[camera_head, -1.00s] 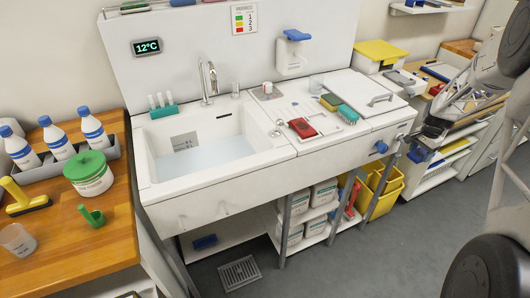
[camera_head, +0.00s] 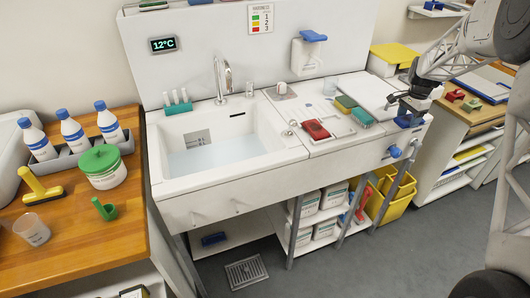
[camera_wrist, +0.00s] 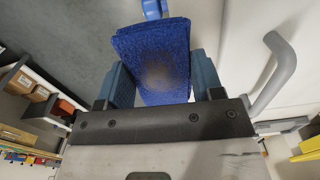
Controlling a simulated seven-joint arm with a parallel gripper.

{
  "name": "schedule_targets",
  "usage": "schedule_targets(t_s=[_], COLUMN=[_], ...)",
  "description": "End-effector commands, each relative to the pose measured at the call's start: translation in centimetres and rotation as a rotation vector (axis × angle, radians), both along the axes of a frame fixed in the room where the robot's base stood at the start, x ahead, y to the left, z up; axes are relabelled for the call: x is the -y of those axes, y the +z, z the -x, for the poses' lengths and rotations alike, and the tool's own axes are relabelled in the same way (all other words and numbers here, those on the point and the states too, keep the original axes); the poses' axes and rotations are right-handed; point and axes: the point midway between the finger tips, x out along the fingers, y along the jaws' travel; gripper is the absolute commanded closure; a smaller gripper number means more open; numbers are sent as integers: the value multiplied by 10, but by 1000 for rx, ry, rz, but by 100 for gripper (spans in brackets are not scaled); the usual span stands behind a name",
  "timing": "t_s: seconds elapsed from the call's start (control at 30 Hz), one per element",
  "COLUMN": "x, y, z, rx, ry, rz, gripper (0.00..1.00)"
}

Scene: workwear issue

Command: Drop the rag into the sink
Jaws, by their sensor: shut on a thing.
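My gripper (camera_head: 408,112) is at the right end of the white sink unit, just above its front right corner. It is shut on a blue rag (camera_head: 406,122). In the wrist view the rag (camera_wrist: 135,48) is a thick folded blue cloth with a greyish stain, between the two blue fingers (camera_wrist: 160,85). The sink (camera_head: 230,172) is a white basin at the left of the unit, with pale water in it. It lies well to the left of my gripper, and the rag is clear of it.
Between gripper and sink, the worktop holds a red item (camera_head: 316,130), a green brush (camera_head: 361,118), a green-and-yellow sponge (camera_head: 345,103) and a clear cup (camera_head: 330,86). A tap (camera_head: 220,80) stands behind the basin. A blue knob (camera_head: 395,151) sticks out of the unit's front.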

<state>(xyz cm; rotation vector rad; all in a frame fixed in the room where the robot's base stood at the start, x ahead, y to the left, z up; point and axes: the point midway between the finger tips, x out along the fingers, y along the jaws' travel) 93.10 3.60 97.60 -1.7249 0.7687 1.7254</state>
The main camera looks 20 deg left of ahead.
Motion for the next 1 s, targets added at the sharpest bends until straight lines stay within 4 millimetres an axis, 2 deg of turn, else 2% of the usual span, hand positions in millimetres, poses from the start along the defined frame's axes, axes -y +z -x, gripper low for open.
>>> schedule_targets(t_s=[0.03, 0.3, 0.6, 0.63, 1.0], x=[-16, -92, -167, -174, -270], y=[10, 62, 114, 116, 83], z=[0, 11, 31, 34, 75], rx=[3, 4, 2, 0, -1], ry=[5, 15, 23, 26, 150], rz=[0, -1, -1, 0, 1], gripper=[63, 63, 63, 63, 63])
